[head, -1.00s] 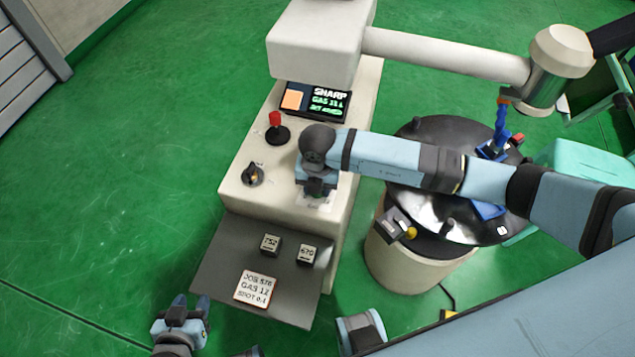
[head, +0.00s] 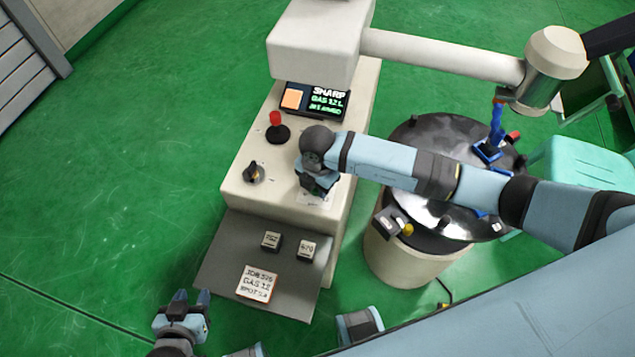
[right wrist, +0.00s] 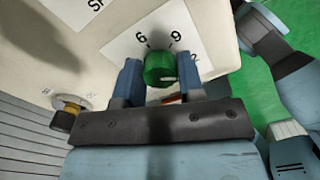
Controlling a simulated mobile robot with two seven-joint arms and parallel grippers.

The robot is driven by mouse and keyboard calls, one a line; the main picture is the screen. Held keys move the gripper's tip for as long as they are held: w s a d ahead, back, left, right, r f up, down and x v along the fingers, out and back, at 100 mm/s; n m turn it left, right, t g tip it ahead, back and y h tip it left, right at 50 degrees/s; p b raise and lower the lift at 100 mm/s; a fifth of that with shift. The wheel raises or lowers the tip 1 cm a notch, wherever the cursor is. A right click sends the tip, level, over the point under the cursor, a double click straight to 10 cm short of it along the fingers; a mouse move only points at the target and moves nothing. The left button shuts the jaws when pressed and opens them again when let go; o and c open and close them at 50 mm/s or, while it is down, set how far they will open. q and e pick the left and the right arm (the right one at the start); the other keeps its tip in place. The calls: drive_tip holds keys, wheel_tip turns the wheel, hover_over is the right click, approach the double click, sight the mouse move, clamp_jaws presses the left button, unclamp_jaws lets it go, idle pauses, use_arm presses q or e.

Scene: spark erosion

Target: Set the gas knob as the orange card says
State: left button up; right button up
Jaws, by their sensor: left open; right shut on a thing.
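The orange-edged card (head: 257,283) lies on the grey shelf and reads GAS 12, with a job line and a spot line. The green gas knob (right wrist: 160,69) sits on a white dial plate (right wrist: 205,38) marked 6, 9 and a partly hidden 12. My right gripper (right wrist: 160,82) is shut on the knob, one finger on each side; in the head view its wrist and fingers hide the knob. The display (head: 314,101) seems to read GAS 12 L under SHARP, with blurred text below. My left gripper (head: 188,299) is open and empty, left of the shelf.
A black knob (head: 254,172) and a red-topped lever (head: 277,127) stand on the cream console left of my right gripper. A round drum (head: 415,262) stands at right, under my right arm.

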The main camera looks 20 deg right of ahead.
drive_tip(key=o, duration=0.9)
wheel_tip(320, 180, up, 14)
drive_tip(key=shift+f+b, duration=0.1)
drive_tip(key=shift+b, duration=0.2)
